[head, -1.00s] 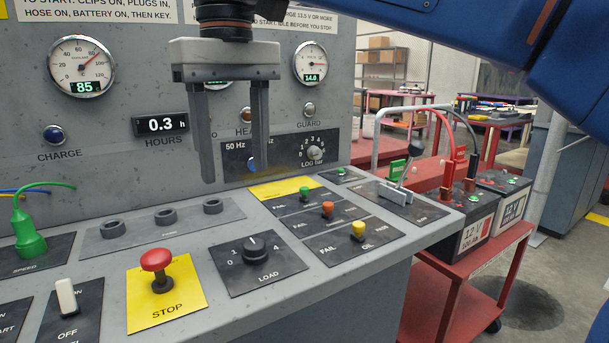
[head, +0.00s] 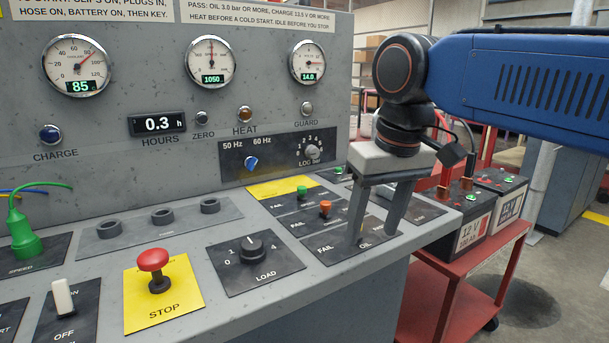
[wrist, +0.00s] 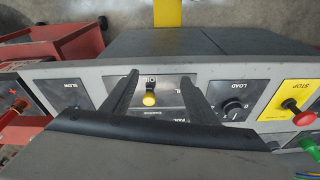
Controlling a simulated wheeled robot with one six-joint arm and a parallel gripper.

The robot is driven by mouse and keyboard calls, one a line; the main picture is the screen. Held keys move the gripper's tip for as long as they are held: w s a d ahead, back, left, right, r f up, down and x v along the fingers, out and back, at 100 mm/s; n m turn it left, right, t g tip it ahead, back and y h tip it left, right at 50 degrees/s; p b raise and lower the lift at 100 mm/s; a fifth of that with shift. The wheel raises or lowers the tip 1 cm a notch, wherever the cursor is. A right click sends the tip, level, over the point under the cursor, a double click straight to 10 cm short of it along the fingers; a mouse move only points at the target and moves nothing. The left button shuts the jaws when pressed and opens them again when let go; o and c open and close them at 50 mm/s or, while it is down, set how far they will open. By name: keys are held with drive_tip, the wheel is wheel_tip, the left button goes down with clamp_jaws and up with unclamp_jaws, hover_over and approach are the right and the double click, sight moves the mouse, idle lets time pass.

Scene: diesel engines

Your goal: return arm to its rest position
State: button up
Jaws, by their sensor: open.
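My gripper (head: 375,232) hangs at the right end of the grey control console (head: 200,277), fingers pointing down and spread apart with nothing held. Whether the fingers touch the panel I cannot tell. My blue arm reaches in from the right.
A red stop button (head: 153,260), a load knob (head: 252,247) and orange (head: 325,209) and green (head: 302,192) switches stand on the console. Upright gauges (head: 211,62) are behind. A red cart (head: 450,290) with batteries (head: 473,225) stands at the right.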

drive_tip(key=s+d+f+m+t, duration=0.1)
drive_tip(key=s+d+f, duration=0.2)
drive_tip(key=d+f, duration=0.2)
drive_tip(key=s+d+f+m+t, duration=0.1)
drive_tip(key=s+d+f, duration=0.2)
drive_tip(key=d+f, duration=0.3)
drive_tip(key=s+d+f+m+h, duration=0.1)
drive_tip(key=s+d+f+m, duration=0.1)
drive_tip(key=d+f, duration=0.4)
wheel_tip(320, 180, down, 5)
drive_tip(key=shift+s+r+t, duration=0.1)
drive_tip(key=shift+s+t, duration=0.3)
drive_tip(key=shift+s, duration=0.25)
